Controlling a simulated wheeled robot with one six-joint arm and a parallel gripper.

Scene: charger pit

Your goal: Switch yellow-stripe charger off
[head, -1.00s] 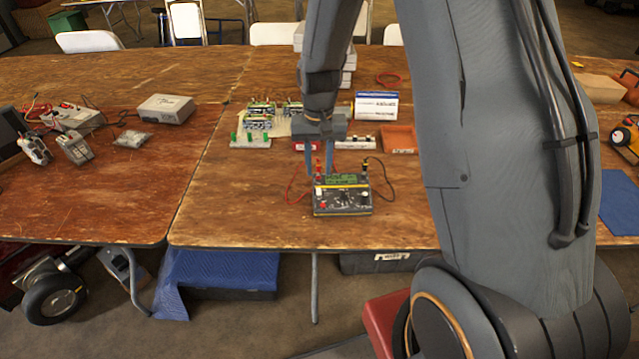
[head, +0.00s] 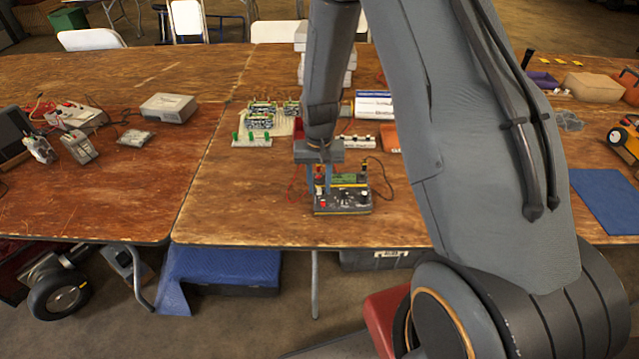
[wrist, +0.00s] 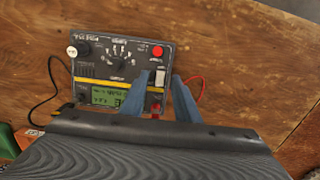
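The yellow-stripe charger (head: 346,201) stands near the front edge of the middle table, a dark box with a green display and knobs. In the wrist view its dark panel (wrist: 105,68) shows a yellow stripe, a lit green display (wrist: 101,98), a red button (wrist: 157,51) and a pale rocker switch (wrist: 160,77). My gripper (head: 318,188) is over the left part of the charger, pointing down. In the wrist view its two blue-grey fingers (wrist: 161,80) are apart, with the pale switch showing between their tips. Whether a fingertip touches the panel I cannot tell.
A red lead (wrist: 196,86) and a black lead (wrist: 40,108) run from the charger. Battery packs (head: 262,122) and a row of green-topped parts (head: 252,142) stand behind it on the left. A blue mat (head: 606,200) lies at the right. Bare wood lies left of the charger.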

